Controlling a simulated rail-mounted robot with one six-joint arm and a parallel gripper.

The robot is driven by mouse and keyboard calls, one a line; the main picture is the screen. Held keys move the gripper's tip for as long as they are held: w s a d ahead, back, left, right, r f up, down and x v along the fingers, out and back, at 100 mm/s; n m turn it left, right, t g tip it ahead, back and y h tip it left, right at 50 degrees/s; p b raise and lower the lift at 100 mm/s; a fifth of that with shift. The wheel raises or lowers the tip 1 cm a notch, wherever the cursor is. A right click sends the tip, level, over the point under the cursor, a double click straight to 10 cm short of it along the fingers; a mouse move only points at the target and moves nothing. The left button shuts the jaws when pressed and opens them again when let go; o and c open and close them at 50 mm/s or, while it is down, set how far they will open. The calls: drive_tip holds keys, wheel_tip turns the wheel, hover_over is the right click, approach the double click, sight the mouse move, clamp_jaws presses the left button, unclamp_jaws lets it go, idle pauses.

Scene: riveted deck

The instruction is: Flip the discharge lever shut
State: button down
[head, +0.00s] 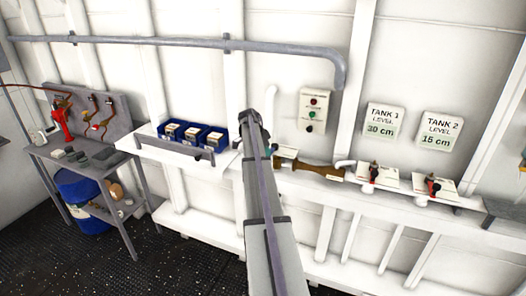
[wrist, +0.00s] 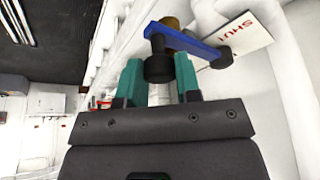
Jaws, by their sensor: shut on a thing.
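The discharge lever is a blue bar (wrist: 190,42) in the wrist view, with a black knob (wrist: 158,68) at its left end. Its black right end overlaps a white plate (wrist: 250,38) with red letters reading "SHU", the rest cut off or hard to read. A brass-coloured part (wrist: 170,22) shows behind the bar. My gripper (wrist: 158,62) has teal fingers, one on each side of the knob, and is shut on it.
In the head view, blue bins (head: 190,136) stand on a shelf left of my arm. A button panel (head: 314,110) and tank level signs (head: 384,120) hang above.

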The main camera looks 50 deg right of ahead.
drive_tip(key=c, duration=0.8)
unclamp_jaws()
drive_tip(key=shift+w, duration=0.1)
drive_tip(key=p+v, duration=1)
drive_tip(key=shift+a+r, duration=0.1)
drive_tip(key=shift+r, duration=0.3)
